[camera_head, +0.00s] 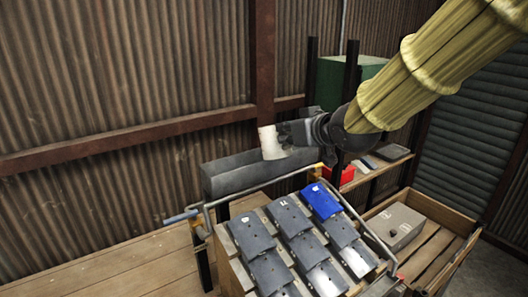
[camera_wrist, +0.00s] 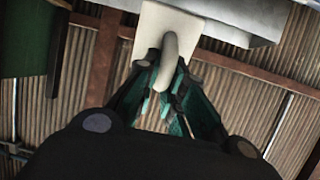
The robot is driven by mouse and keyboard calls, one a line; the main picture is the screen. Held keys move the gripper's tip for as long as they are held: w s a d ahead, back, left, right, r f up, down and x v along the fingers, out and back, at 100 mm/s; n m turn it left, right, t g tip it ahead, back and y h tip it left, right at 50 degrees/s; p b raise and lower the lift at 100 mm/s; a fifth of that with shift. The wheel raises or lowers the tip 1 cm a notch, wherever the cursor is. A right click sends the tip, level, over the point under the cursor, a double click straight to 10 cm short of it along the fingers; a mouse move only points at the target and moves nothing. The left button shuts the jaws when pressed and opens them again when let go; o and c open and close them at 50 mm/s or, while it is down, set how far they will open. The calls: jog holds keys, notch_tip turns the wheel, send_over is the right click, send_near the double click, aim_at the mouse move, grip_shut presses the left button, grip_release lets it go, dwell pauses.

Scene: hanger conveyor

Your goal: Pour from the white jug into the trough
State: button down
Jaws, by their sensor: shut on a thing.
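The white jug (camera_head: 270,142) is held above the grey trough (camera_head: 226,180), near the trough's right half, and looks slightly tilted. My gripper (camera_head: 292,134) comes from the right and is shut on the jug. In the wrist view the jug (camera_wrist: 162,22) is at the top centre, and my gripper (camera_wrist: 165,82) closes around its curved handle (camera_wrist: 170,50). The trough (camera_wrist: 235,20) shows behind the jug at the top right of the wrist view. The jug's inside is hidden, and no stream from it is visible.
A rack of grey plates (camera_head: 268,270) with one blue plate (camera_head: 321,201) stands in front of the trough. A metal rail (camera_head: 255,187) runs along the trough's front. A wooden crate (camera_head: 440,262) holds a grey box (camera_head: 397,226) at right. A corrugated wall (camera_head: 120,70) closes the back.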

jog(key=shift+w+a+r+g+h+p, duration=0.15)
jog(key=shift+r+g+h+p, duration=0.55)
jog(key=shift+p, duration=2.75)
jog(key=shift+w+a+r+g+h+p, duration=0.15)
jog(key=shift+w+r+g+p, duration=0.25)
jog(key=shift+p, duration=1.4)
jog(key=shift+w+a+r+g+h+p, duration=0.15)
jog(key=shift+g+p, duration=0.45)
jog(key=shift+p, duration=1.2)
dwell(0.9)
